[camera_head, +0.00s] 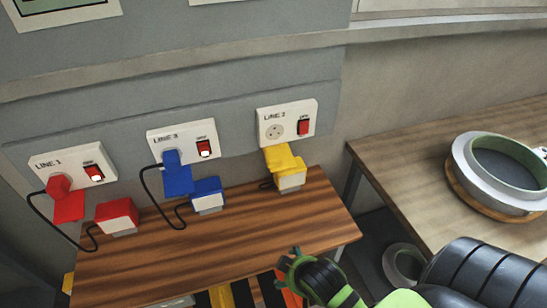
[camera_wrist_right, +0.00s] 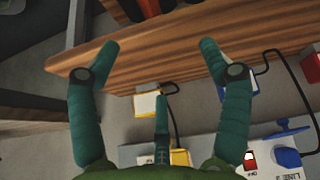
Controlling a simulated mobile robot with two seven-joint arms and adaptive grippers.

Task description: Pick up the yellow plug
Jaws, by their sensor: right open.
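The yellow plug (camera_head: 282,157) is below the LINE 2 outlet (camera_head: 287,122), whose round socket is empty. It appears to rest over a yellow-and-white block (camera_head: 291,181) at the back of the wooden table. In the right wrist view, a yellow piece (camera_wrist_right: 180,157) is partly hidden behind my gripper's palm, and the yellow-and-white block (camera_wrist_right: 147,104) shows between the fingers. My right gripper (camera_head: 291,262) is at the table's front edge, nearer me than the plug. Its teal fingers (camera_wrist_right: 158,60) are spread and empty. My left gripper is not in view.
Red (camera_head: 59,187) and blue (camera_head: 172,159) plugs sit in their outlets, with cables running to red (camera_head: 117,215) and blue (camera_head: 208,194) blocks on the table (camera_head: 215,252). A second table (camera_head: 440,180) with a round mould (camera_head: 480,185) stands right. The table's middle is clear.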

